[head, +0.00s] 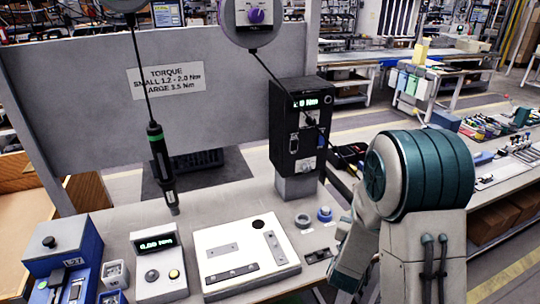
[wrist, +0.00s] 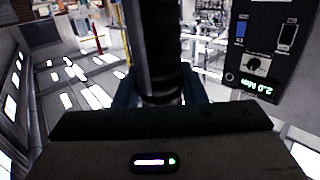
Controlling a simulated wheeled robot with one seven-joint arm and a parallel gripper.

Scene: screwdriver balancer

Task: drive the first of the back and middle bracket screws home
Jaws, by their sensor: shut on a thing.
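In the wrist view my gripper (wrist: 160,98) is shut on a black ribbed screwdriver (wrist: 160,50), which stands between the dark blue fingers. Its tip is out of view. In the head view my arm hides the gripper and this tool; a cable runs from the purple-knobbed balancer (head: 256,16) down toward them. A white fixture plate (head: 210,238) lies on the bench left of my arm. It bears a small grey bracket (head: 222,250), a long bracket (head: 275,247) at the right and a strip bracket (head: 232,273) at the front. Screw heights are too small to tell.
A green-and-black screwdriver (head: 161,165) hangs on its own cable behind the plate. A black controller (head: 300,145) stands behind, also in the wrist view (wrist: 264,45). A white display unit (head: 155,245) and a blue box (head: 62,250) stand left. Small rings (head: 324,215) lie right of the plate.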

